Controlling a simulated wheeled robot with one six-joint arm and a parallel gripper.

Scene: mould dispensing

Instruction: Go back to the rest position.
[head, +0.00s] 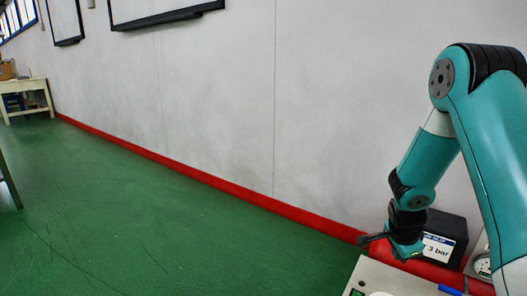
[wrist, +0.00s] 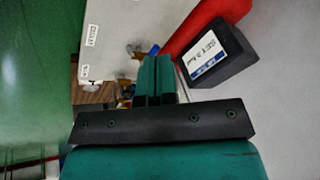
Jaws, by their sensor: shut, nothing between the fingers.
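My gripper (wrist: 157,62) shows in the wrist view as two teal fingers lying side by side, shut with nothing between them. In the head view my gripper (head: 402,250) hangs at the lower right, low over the far edge of a pale worktop (head: 377,272). The arm bends down to it from the right edge of the picture. The fingertips are too small there to make out.
A black box with a white "3 bar" label (head: 440,249) stands beside my gripper, also in the wrist view (wrist: 219,52). A round gauge (head: 483,267) and a blue item (head: 450,290) are nearby.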

